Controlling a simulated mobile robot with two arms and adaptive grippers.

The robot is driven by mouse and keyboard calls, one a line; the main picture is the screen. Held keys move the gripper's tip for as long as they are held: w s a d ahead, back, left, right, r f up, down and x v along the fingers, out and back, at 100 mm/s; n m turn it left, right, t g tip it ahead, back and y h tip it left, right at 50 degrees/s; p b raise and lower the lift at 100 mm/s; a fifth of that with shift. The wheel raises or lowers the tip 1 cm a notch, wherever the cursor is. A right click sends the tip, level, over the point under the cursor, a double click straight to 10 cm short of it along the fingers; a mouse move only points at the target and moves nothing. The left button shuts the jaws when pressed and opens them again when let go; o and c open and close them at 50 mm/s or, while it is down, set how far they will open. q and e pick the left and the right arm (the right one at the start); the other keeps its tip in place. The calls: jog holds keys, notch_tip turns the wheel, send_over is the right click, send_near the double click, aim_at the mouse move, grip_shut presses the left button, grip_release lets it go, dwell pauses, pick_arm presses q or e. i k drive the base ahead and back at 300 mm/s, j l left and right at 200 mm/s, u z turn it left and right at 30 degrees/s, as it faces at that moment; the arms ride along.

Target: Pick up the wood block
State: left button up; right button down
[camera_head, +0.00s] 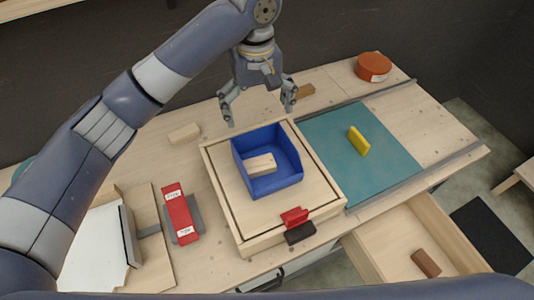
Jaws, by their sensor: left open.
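A light wood block (261,163) lies inside an open blue bin (284,185), which stands on a square wooden box (235,205). A second pale wood block (184,133) lies on the table to the left, and a small brown block (306,90) lies behind my gripper's right finger. A darker brown block (426,263) lies in the open drawer at the lower right. My left gripper (260,112) is open and empty, pointing down, above and behind the blue bin. It touches no block that I can see. My right gripper is not in view.
A yellow block (358,141) stands on a teal mat (392,165). An orange-red round tin (374,67) sits at the back right. A red box (178,213) lies at the left. Red and black clips (297,229) are at the wooden box's front edge. The open drawer (390,235) sticks out in front.

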aim_at(423, 260)
jog(key=k, duration=1.5)
